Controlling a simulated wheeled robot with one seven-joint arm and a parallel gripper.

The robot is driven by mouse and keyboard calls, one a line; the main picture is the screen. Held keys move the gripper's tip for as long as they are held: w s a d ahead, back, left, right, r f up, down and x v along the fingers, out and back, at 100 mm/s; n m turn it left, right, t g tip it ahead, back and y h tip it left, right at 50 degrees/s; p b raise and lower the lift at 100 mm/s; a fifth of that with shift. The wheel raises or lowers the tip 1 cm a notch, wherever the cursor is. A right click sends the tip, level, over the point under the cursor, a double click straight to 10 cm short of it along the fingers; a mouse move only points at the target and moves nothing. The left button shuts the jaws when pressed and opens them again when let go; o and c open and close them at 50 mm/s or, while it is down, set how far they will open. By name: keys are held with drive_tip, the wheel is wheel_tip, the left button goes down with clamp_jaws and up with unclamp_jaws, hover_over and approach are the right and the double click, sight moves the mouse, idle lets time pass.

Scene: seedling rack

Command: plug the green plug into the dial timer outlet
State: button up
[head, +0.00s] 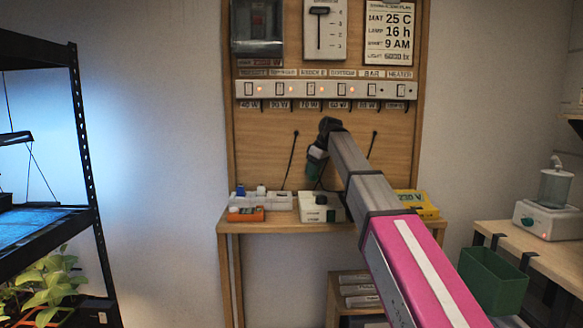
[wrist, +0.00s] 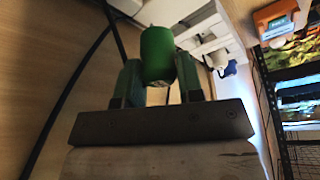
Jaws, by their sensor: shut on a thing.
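My gripper (head: 316,168) hangs above the shelf in front of the wooden panel in the head view. In the wrist view my gripper (wrist: 158,76) is shut on the green plug (wrist: 157,52), which sits between its two fingers. The head view does not show the plug clearly apart from the green fingers. A pale box with a dark round knob and a green part (head: 314,210), which looks like the dial timer, stands on the shelf below my gripper. The plug is apart from it. Its outlet cannot be made out.
A clear tray (head: 282,203), an orange box (head: 245,214) and a yellow box (head: 421,206) are on the shelf (head: 275,226). A power strip (head: 325,90) crosses the panel above. Black cables (wrist: 62,92) run beside my gripper. A plant rack (head: 85,130) stands left.

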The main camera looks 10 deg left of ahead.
drive_tip(key=shift+w+d+f, duration=0.1)
drive_tip(key=shift+d+f, duration=0.2)
drive_tip(key=shift+f, duration=0.85)
drive_tip(key=shift+w+d+f, duration=0.1)
drive_tip(key=shift+d+f, duration=0.15)
drive_tip(key=shift+f, duration=0.85)
drive_tip(key=shift+w+d+f, duration=0.1)
drive_tip(key=shift+d+f, duration=0.2)
drive_tip(key=shift+f, duration=0.85)
drive_tip(key=o, duration=1)
drive_tip(key=v, duration=1)
drive_tip(key=shift+s+d+r, duration=0.1)
drive_tip(key=shift+s+r, duration=0.05)
drive_tip(key=shift+r, duration=0.25)
